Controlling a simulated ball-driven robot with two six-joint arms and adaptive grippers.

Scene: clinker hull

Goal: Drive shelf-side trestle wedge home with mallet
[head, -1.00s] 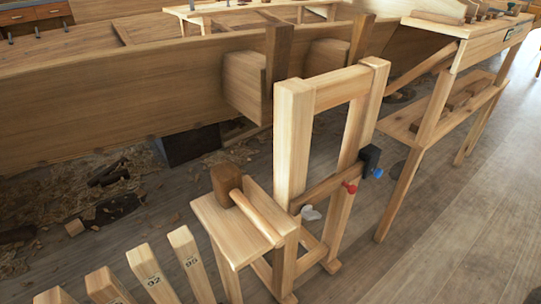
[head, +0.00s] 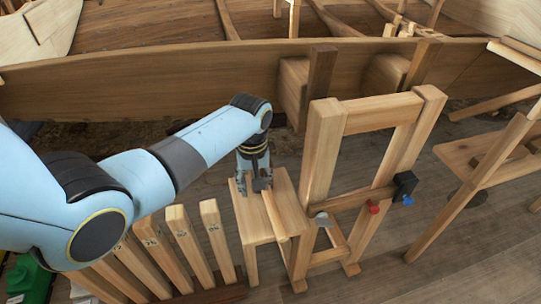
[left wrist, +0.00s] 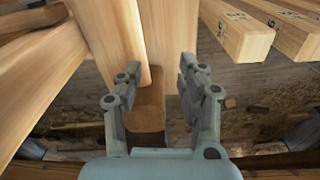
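The mallet lies on a small wooden stool (head: 250,225); its pale handle (head: 275,212) points toward the front of the stool in the head view. My left gripper (head: 255,186) points down at the head end of the mallet and hides the head there. In the left wrist view the brown mallet head (left wrist: 146,113) shows between the spread fingers of my left gripper (left wrist: 163,80); I see no clear contact. The trestle (head: 322,150) stands upright right of the stool, with a cross rail (head: 350,199). I cannot pick out the wedge for certain. My right gripper is out of view.
A black block (head: 404,185) with red and blue parts sits at the rail's right end. Several numbered wooden posts (head: 183,235) stand left of the stool. The plank hull (head: 150,80) runs behind, and a shelf (head: 480,160) is at right. Floor is open at front right.

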